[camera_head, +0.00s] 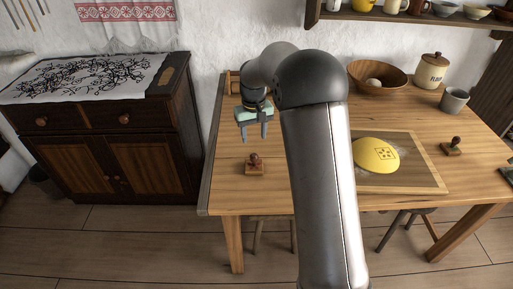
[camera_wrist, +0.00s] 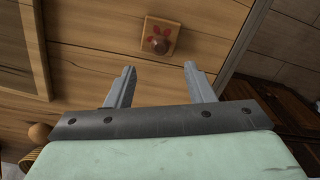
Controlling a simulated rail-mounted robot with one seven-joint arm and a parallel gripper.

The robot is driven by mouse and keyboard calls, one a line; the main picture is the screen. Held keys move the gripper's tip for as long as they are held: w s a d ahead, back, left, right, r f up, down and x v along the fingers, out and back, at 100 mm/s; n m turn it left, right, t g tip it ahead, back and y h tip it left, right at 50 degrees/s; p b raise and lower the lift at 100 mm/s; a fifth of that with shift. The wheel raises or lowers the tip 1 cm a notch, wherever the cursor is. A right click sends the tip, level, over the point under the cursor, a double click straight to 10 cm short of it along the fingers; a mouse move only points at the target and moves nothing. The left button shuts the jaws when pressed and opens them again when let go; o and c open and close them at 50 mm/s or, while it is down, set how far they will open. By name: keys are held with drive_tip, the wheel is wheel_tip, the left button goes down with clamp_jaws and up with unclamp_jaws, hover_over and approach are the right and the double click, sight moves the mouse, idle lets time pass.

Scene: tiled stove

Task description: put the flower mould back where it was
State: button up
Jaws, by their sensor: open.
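The flower mould (camera_head: 255,166) is a small square wooden stamp with a dark round knob. It stands knob up on the left part of the table (camera_head: 232,190). In the wrist view, the mould (camera_wrist: 150,46) shows a red flower mark on its top, just beyond my fingertips. My gripper (camera_head: 254,139) is above and slightly behind the mould, pointing down, with its fingers apart. In the wrist view my gripper (camera_wrist: 160,68) has nothing between its fingers. The gap between fingertips and mould is clear.
A second stamp (camera_head: 453,148) stands at the table's right. A bowl (camera_head: 362,78), a flour jar (camera_head: 431,72) and a grey mug (camera_head: 454,100) stand behind. My arm hides the table's middle.

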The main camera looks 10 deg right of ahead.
drive_tip(key=s+r, duration=0.4)
drive_tip(key=s, duration=0.5)
drive_tip(key=s+r, duration=0.3)
drive_tip(key=s, duration=0.7)
drive_tip(key=s+a+f, duration=0.1)
drive_tip(key=s+f, duration=0.1)
drive_tip(key=s, duration=1.4)
drive_tip(key=shift+s+f+m, duration=0.3)
drive_tip(key=shift+m, duration=0.1)
